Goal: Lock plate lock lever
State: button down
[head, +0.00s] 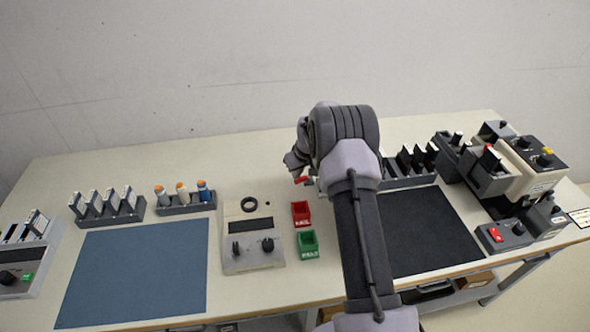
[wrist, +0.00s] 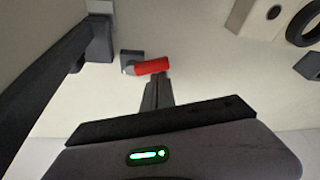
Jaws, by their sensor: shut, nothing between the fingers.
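The lock lever has a red handle (wrist: 152,66) on a small grey base (wrist: 131,57), in the upper middle of the wrist view. The handle points to the right from its pivot, slightly raised at that end. In the head view a bit of the red handle (head: 301,180) shows left of my arm; the rest is hidden. My gripper (wrist: 158,78) is shut and empty. Its fingertips are at or just short of the handle's lower right end; I cannot tell if they touch. In the head view my arm hides most of the gripper.
A red bin (head: 301,214) and a green bin (head: 307,244) stand left of my arm, beside a control box (head: 253,252) with knobs. A dark mat (head: 430,232) and a blue mat (head: 140,265) lie clear. Racks and devices crowd the right end.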

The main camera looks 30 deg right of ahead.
jog(key=b, duration=0.2)
jog(key=shift+s+f+b, duration=0.2)
jog(key=shift+s+b, duration=0.1)
jog(key=shift+s, duration=0.1)
jog(key=shift+s+a+r, duration=0.1)
jog(key=shift+s+r, duration=0.05)
jog(key=shift+r, duration=0.05)
jog(key=shift+w+d, duration=0.25)
jog(key=shift+w, duration=0.6)
